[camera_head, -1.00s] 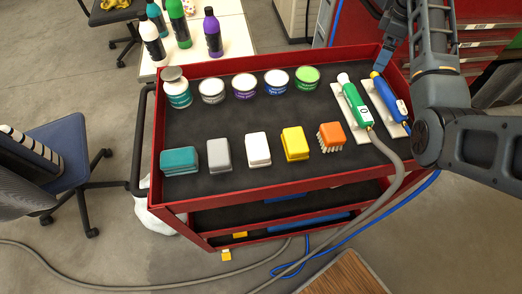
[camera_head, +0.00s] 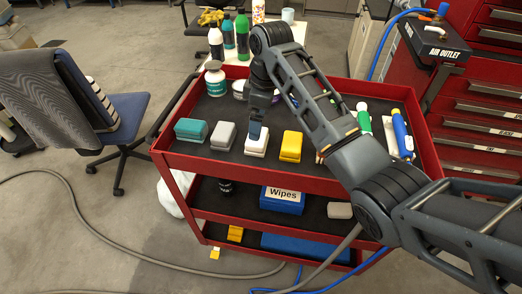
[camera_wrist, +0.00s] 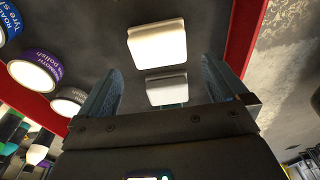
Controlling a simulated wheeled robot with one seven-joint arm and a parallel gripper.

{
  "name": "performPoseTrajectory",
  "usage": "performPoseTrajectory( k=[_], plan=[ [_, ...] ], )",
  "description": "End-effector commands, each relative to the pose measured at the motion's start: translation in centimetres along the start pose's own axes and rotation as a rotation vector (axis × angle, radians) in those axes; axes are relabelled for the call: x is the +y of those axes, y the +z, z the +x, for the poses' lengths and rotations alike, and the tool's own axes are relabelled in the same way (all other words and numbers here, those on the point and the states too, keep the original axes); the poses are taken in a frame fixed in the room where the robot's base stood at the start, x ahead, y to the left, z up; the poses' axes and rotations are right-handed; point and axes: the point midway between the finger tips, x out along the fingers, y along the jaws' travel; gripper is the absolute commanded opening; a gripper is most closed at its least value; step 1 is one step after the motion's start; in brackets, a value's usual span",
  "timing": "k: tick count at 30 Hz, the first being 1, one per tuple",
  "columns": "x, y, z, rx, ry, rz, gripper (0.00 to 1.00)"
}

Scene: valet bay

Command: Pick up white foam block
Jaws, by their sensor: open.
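The white foam block (camera_head: 257,141) sits on the dark top of the red cart, in the front row between a grey block (camera_head: 223,135) and a yellow block (camera_head: 291,146). My gripper (camera_head: 256,129) points down just above it and hides part of its back. In the wrist view, my gripper's fingers (camera_wrist: 162,68) are spread with nothing held between them. The white block (camera_wrist: 157,43) appears past the fingertips, and the grey block (camera_wrist: 167,87) shows between the fingers, lower in the picture.
A teal block (camera_head: 191,130) stands left of the grey one. Tins, including a purple-labelled one (camera_wrist: 37,73), stand along the back of the top. The red cart's raised rim (camera_head: 240,168) runs along the front. Green and blue tools (camera_head: 401,133) lie at the right, partly behind my arm.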

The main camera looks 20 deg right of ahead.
Motion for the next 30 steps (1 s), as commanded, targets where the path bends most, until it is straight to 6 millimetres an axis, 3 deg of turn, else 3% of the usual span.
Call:
performPoseTrajectory(
  k=[11,18,28,30],
  plan=[
    [0.1,0.1,3.6,-0.002,-0.003,0.0,1.0],
    [0.2,0.3,7.0,-0.002,-0.003,0.0,1.0],
    [0.2,0.3,7.7,0.0,0.0,0.0,1.0],
    [0.2,0.3,7.6,0.0,0.0,0.0,0.93]
  ],
)
